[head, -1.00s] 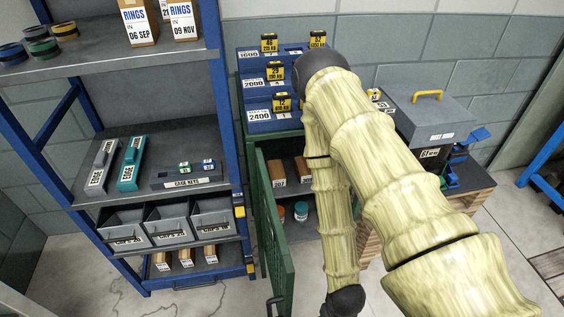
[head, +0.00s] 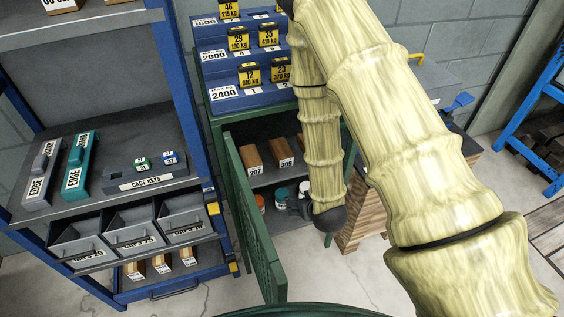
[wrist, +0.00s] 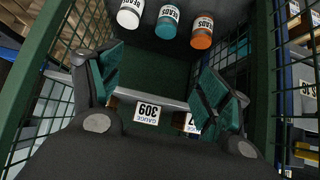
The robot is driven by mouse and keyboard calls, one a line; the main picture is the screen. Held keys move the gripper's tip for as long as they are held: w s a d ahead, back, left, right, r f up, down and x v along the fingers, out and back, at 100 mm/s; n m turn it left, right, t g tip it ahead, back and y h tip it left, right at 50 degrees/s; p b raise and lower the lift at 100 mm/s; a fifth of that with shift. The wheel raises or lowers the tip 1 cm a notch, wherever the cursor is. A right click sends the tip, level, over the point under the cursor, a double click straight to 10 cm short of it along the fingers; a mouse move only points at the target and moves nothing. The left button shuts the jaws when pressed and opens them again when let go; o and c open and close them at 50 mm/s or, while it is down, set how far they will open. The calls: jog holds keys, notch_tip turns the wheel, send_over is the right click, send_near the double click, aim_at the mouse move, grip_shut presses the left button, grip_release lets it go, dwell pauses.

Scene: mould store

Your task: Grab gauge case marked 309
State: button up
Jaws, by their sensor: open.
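The gauge case marked 309 (head: 281,153) is a brown block with a white label, on the upper shelf inside the open green cabinet. In the wrist view its label (wrist: 147,113) appears upside down, between and beyond my fingers. My gripper (wrist: 164,88) is open and empty, with teal pads on both fingers.
The mesh cabinet door (head: 252,225) stands open on the left. Bead jars, one white (wrist: 130,14), one teal (wrist: 166,22) and one orange (wrist: 202,33), stand on the lower level. A blue rack (head: 182,130) is left of the cabinet. A third brown block is mostly hidden by my arm.

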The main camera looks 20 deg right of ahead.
aim_at(282, 149)
jog(key=w+r+t+b, duration=0.1)
jog(key=w+r, duration=0.1)
jog(key=w, duration=0.1)
jog(key=w+r+t+b, duration=0.1)
jog(key=w+r+t, duration=0.1)
jog(key=w+r, duration=0.1)
jog(key=w+r+t, duration=0.1)
jog(key=w+r, duration=0.2)
jog(key=w, duration=0.1)
jog(key=shift+w+a+r+t+b, duration=0.1)
jog(key=shift+w+a+t+b, duration=0.2)
jog(key=shift+w+b, duration=0.1)
jog(key=x, duration=0.4)
jog(key=shift+w, duration=0.1)
jog(key=shift+a+x, duration=0.15)
jog(key=shift+x, duration=1.4)
jog(key=shift+a+x, duration=0.15)
jog(key=shift+x, duration=1.35)
jog(key=c, duration=1.3)
jog(key=shift+r, duration=0.1)
jog(key=shift+c, duration=0.4)
